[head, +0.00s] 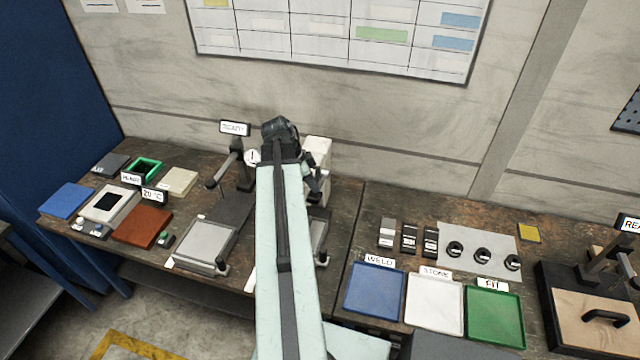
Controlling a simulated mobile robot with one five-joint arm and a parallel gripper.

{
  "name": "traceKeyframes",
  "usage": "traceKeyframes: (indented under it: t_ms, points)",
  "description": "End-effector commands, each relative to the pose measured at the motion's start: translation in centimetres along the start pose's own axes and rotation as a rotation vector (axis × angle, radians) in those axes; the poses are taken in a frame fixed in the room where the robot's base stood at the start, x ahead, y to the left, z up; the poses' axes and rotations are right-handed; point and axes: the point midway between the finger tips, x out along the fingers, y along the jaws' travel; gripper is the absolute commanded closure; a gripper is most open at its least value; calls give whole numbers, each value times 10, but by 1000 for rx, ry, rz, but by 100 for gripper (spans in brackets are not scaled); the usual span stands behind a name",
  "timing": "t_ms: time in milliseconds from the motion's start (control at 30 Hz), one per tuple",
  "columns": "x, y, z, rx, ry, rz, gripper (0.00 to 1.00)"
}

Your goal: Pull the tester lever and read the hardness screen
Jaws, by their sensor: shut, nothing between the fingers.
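A dark tester stand (245,172) stands at the back of the left bench, with a READY screen (235,128) on top and a round white dial (252,157) beside its column. A dark lever with a knob (211,183) sticks out to its left. My pale green arm reaches up the middle of the picture and covers the stand's right side. The arm's black end joint is just right of the dial. I cannot see my gripper's fingers, nor whether anything touches the lever.
A beige instrument (318,155) with dark parts stands right of my arm. A grey plate (205,245) lies in front of the stand. Blue (374,290), white (434,303) and green (495,315) trays line the right bench. A press with a black handle (605,316) is far right.

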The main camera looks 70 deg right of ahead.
Motion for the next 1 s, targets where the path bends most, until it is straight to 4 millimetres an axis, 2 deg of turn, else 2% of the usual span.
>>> traceKeyframes:
  t_ms: [567,1000]
  points:
    - [1,0,0,0,0,0,100]
    - [21,0,9,0,0,0,100]
